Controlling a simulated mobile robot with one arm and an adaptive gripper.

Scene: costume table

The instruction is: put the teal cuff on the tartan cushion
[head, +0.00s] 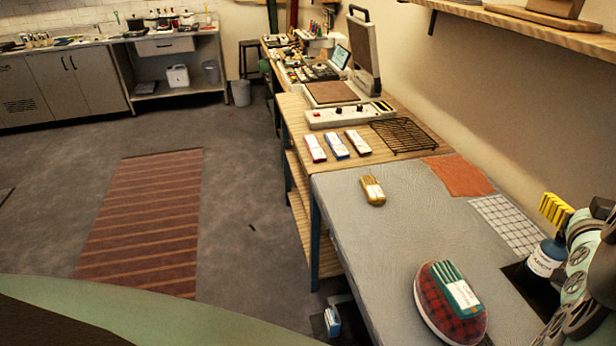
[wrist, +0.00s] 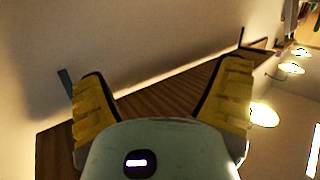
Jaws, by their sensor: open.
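The tartan cushion (head: 428,304), a red plaid oval with a pale rim, sits on the grey table at the lower right of the head view. The teal cuff (head: 450,275), with a white label band, lies on top of the cushion. My gripper (head: 556,209) is raised at the right of the head view, apart from the cushion. In the wrist view its yellow fingers (wrist: 166,98) are spread wide with nothing between them. Neither cuff nor cushion shows in the wrist view.
A mustard cuff-like bundle (head: 373,190) lies farther back on the grey table (head: 385,240). A labelled bottle (head: 545,258) stands below my gripper. A white grid sheet (head: 508,222) and an orange cloth (head: 458,176) lie along the wall side. A wooden shelf (head: 530,28) overhangs.

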